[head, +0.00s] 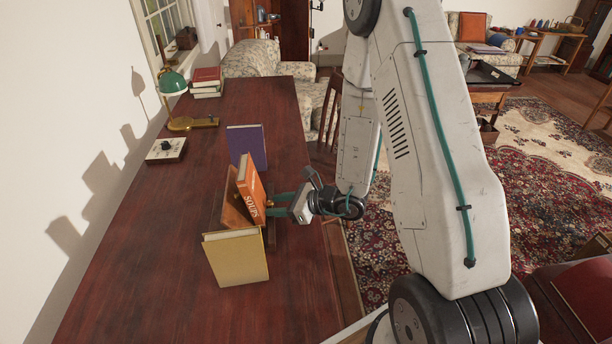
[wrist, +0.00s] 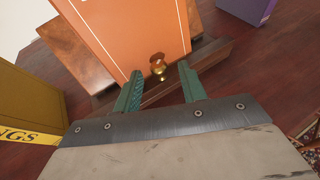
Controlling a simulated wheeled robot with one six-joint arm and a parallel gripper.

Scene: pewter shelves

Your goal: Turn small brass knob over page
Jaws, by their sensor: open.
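The small brass knob (wrist: 158,70) is at the foot of an orange book (wrist: 125,30), on the front ledge of a wooden book stand (wrist: 75,55). The orange book also shows in the head view (head: 250,188), leaning back on the stand (head: 232,213). My gripper (wrist: 160,75) is open, with one teal finger on each side of the knob. The fingertips are close to it; whether they touch it I cannot tell. In the head view my gripper (head: 272,204) reaches in from the right.
A yellow book (head: 236,258) stands upright just in front of the stand, and a purple book (head: 247,146) behind it. The desk's left side (head: 130,260) is clear.

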